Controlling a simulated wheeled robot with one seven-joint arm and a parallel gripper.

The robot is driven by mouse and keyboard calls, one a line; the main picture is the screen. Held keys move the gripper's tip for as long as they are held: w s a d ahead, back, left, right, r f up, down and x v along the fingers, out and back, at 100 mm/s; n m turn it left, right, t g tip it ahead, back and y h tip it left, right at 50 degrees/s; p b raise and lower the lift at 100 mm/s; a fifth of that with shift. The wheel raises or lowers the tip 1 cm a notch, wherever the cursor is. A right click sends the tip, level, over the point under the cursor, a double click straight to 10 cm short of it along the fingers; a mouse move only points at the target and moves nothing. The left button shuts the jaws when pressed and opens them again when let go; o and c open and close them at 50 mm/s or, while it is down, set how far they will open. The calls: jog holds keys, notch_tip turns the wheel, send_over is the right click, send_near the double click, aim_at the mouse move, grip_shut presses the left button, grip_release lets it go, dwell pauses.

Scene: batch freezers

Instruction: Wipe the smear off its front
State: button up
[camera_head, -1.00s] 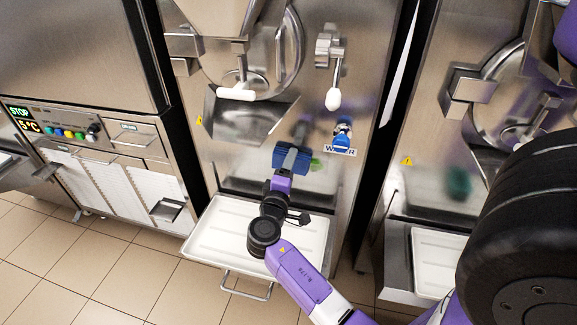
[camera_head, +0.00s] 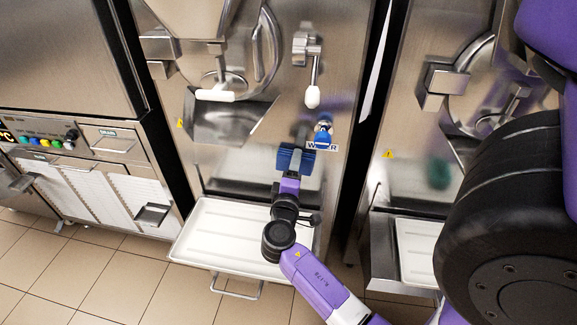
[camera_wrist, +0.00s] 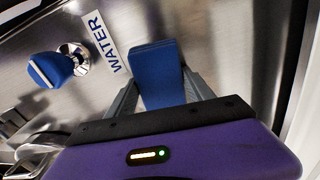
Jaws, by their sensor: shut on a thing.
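My gripper (camera_head: 294,168) is shut on a blue sponge (camera_head: 285,157), also seen in the wrist view (camera_wrist: 157,72) between its two fingers. The sponge is at the steel front of the middle freezer (camera_head: 245,165), just below and left of the WATER label (camera_head: 322,147). I cannot tell for sure whether it touches the panel. No green smear shows on this front now; the sponge covers the spot where one showed earlier. A blurred dark green patch (camera_head: 438,172) shows on the right freezer's front; I cannot tell whether it is a smear or a reflection.
A blue water tap (camera_head: 323,130) sticks out just above the label, close to the sponge. A white-handled lever (camera_head: 312,95) hangs above it. A steel spout chute (camera_head: 225,118) is at upper left. A white drip tray (camera_head: 215,235) juts out below my gripper.

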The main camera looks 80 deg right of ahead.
aim_at(311, 168)
jog(key=shift+s+d, duration=0.2)
jog(key=shift+s, duration=2)
jog(key=shift+w+a+b, duration=0.15)
jog(key=shift+w+b, duration=0.35)
jog(key=shift+w, duration=1.3)
jog(key=shift+w+a+b, duration=0.15)
jog(key=shift+w+b, duration=0.35)
jog(key=shift+w, duration=1.3)
jog(key=shift+w+a+b, duration=0.2)
jog(key=shift+w+b, duration=0.35)
jog(key=shift+w, duration=1.4)
jog(key=shift+a, duration=0.1)
jog(key=shift+s+a, duration=0.15)
jog(key=shift+a, duration=1.3)
jog(key=shift+s+a, duration=0.15)
jog(key=shift+a, duration=1.3)
